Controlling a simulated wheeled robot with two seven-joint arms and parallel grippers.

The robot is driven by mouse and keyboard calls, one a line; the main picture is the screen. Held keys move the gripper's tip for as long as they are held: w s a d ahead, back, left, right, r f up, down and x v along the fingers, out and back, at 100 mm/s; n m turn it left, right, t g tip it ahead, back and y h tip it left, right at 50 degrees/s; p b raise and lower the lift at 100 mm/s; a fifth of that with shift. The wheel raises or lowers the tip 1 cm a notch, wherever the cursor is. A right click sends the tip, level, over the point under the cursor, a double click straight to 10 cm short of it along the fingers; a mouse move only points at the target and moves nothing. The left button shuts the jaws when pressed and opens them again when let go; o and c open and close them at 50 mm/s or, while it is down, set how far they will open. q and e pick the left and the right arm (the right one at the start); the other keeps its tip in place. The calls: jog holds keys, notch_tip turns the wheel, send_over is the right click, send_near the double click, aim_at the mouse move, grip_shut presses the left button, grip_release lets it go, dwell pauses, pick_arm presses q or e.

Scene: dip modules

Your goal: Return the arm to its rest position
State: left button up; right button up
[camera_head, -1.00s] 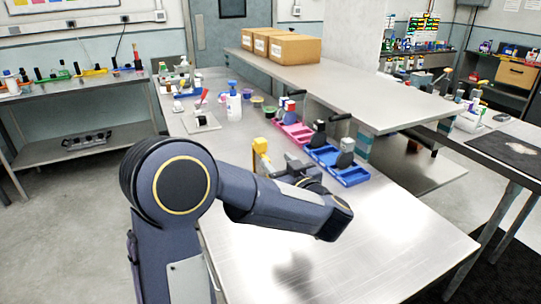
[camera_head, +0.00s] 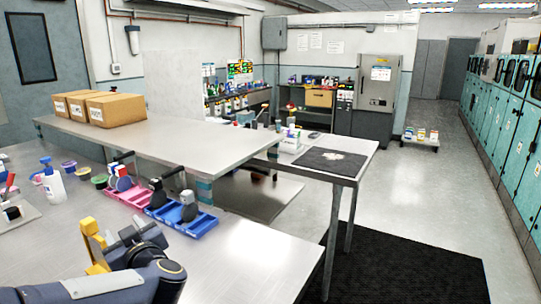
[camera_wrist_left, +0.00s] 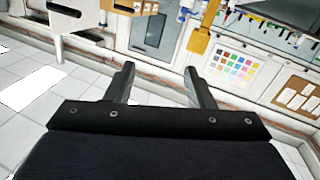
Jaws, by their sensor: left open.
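My left gripper (camera_wrist_left: 160,82) shows in the left wrist view with its two dark fingers apart. Nothing is between them. In the head view my left arm (camera_head: 105,285) is at the lower left, above the near part of the metal table (camera_head: 235,255). A yellow piece (camera_head: 92,242) shows right beside the arm's dark parts; I cannot tell whether the two touch. My right gripper is in neither view.
A blue tray (camera_head: 203,226) and a pink tray (camera_head: 132,197) with dark-handled items stand on the table. A white bottle (camera_head: 54,187) is at the left. A raised shelf (camera_head: 180,140) carries cardboard boxes (camera_head: 115,110). Open floor (camera_head: 420,200) lies at the right.

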pick_arm(q)
jog(key=s+d+r+m+t+h+p, duration=0.1)
jog(key=s+d+m+h, duration=0.3)
jog(key=h, duration=0.3)
jog(key=s+d+m+t+h+p, duration=0.1)
jog(key=s+d+m+h, duration=0.2)
jog(key=d+h, duration=0.4)
jog(key=s+f+g, duration=0.2)
jog(key=s+f, duration=0.1)
jog(key=s, duration=0.3)
jog(key=s+d+f+m+g+h, duration=0.1)
jog(key=s+f+g, duration=0.2)
jog(key=s, duration=0.4)
jog(key=s+d+f+m+g+h+p, duration=0.1)
jog(key=s+f+g, duration=0.2)
jog(key=s+f, duration=0.2)
jog(key=shift+s+d, duration=0.25)
jog(key=shift+s, duration=0.65)
